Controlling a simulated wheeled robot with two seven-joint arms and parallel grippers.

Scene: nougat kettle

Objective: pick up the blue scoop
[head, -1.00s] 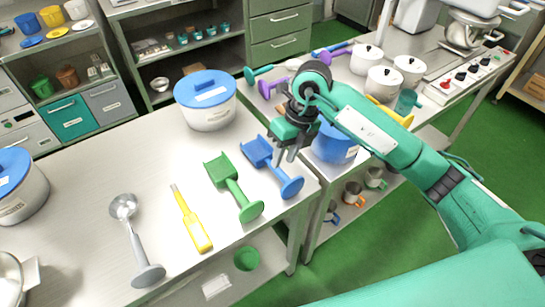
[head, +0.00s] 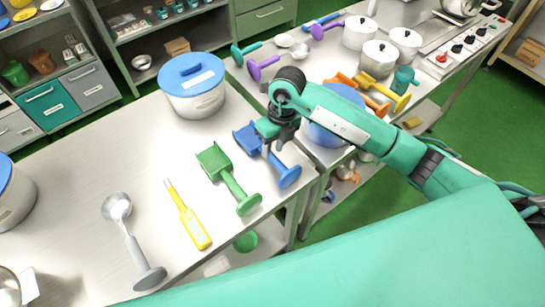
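The blue scoop (head: 286,174) lies on the metal table, with its square pan at the back left and its round-ended handle at the front right. My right gripper (head: 272,147) is over the middle of the scoop, pointing down at the handle close to the pan. The dark fingers cover part of the scoop. I cannot tell whether they touch it or how far apart they are. My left gripper is not in view.
A green scoop (head: 232,186) lies just left of the blue one. A yellow tool (head: 188,216) and a grey ladle (head: 136,250) lie further left. A blue-lidded pot (head: 194,97) stands behind, and another (head: 325,133) stands right of the gripper.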

